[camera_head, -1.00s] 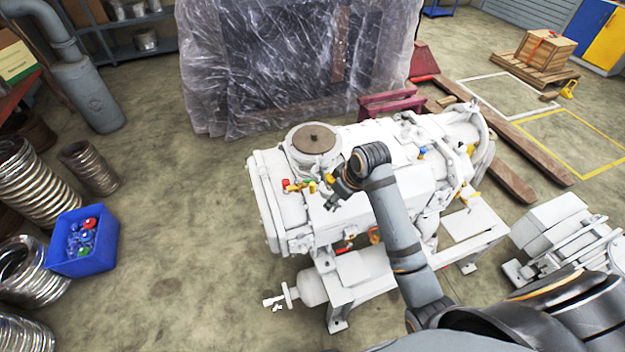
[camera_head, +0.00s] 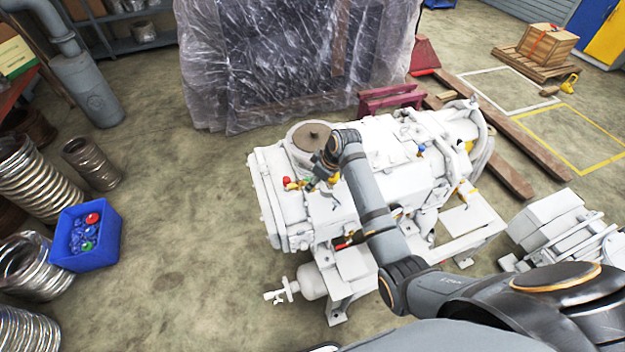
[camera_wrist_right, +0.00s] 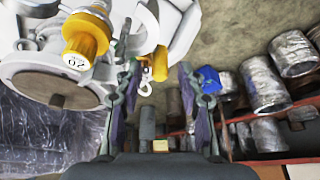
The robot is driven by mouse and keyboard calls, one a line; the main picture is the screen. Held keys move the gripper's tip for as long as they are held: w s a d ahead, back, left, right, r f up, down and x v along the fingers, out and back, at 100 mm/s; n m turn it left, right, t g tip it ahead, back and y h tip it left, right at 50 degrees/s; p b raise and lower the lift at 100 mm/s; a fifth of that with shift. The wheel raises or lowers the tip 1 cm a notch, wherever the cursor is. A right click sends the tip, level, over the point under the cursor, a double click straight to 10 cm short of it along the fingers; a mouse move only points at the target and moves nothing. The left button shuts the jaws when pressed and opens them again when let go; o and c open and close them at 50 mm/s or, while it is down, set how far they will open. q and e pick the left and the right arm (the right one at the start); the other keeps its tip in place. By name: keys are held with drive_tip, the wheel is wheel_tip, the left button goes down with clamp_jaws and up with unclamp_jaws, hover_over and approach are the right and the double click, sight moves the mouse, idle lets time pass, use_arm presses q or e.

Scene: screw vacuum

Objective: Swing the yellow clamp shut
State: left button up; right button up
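The white vacuum pump (camera_head: 385,165) stands on its frame in the head view, with a round brown-topped port (camera_head: 313,137) at its left end. My right gripper (camera_head: 314,180) is just in front of this port, beside small red, yellow and green parts. In the right wrist view, my right gripper (camera_wrist_right: 157,72) has its two fingers spread apart with nothing held. A small yellow part (camera_wrist_right: 160,62) shows between the fingertips; I cannot tell if it is the clamp or if it is touched. A larger yellow cap (camera_wrist_right: 85,42) sits left of the fingers. My left gripper is out of view.
A blue bin (camera_head: 88,238) with small coloured items stands on the floor at the left, near metal hoses (camera_head: 35,180). A plastic-wrapped crate (camera_head: 290,65) stands behind the pump. A white machine (camera_head: 560,230) is at the right.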

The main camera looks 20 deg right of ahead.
drive_tip(key=shift+x, duration=0.9)
clamp_jaws()
